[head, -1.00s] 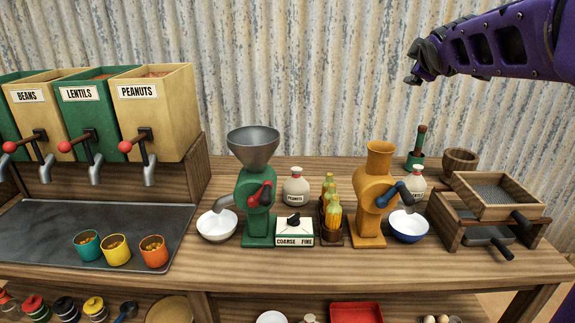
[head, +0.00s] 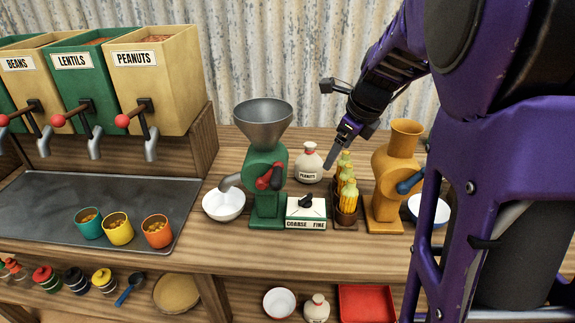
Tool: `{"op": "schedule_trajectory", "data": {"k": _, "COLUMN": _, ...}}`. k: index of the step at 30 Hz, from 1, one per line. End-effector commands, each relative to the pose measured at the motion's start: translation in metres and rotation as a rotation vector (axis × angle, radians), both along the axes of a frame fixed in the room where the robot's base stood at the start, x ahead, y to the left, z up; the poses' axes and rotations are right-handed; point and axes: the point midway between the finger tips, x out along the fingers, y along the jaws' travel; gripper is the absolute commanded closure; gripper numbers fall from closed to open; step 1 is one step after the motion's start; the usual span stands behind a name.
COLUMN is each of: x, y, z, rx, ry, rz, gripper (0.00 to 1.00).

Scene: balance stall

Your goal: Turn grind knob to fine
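The grind knob (head: 306,201) is a small black pointer knob on top of a white box (head: 304,214) labelled COARSE at left and FINE at right. The box stands at the foot of the green grinder (head: 267,205), which has a grey hopper and a red crank. The knob's exact pointing direction is too small to tell. My gripper (head: 331,167) is above and behind the knob, to its right, pointing down and to the left. It is near the peanut bottle and apart from the knob. Its fingers are seen edge-on, so their gap is unclear.
A peanuts bottle (head: 309,163) stands behind the box. Corn cobs in a holder (head: 346,216) and an orange mill (head: 385,200) stand close on the right. A white bowl (head: 224,206) is left of the grinder. The counter front (head: 290,250) is clear.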

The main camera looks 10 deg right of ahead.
Motion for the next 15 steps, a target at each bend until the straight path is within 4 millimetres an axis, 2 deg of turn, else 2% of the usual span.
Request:
{"op": "schedule_trajectory", "data": {"k": 3, "x": -0.006, "y": 0.009, "z": -0.007, "rx": 0.102, "ry": 0.058, "rz": -0.131, "gripper": 0.07}}
{"op": "schedule_trajectory", "data": {"k": 8, "x": -0.008, "y": 0.016, "z": -0.016, "rx": 0.152, "ry": 0.089, "rz": -0.195, "gripper": 0.07}}
{"op": "schedule_trajectory", "data": {"k": 11, "x": -0.004, "y": 0.018, "z": -0.028, "rx": 0.153, "ry": 0.091, "rz": -0.197, "gripper": 0.07}}
{"op": "schedule_trajectory", "data": {"k": 15, "x": 0.004, "y": 0.024, "z": -0.055, "rx": 0.151, "ry": 0.092, "rz": -0.197, "gripper": 0.07}}
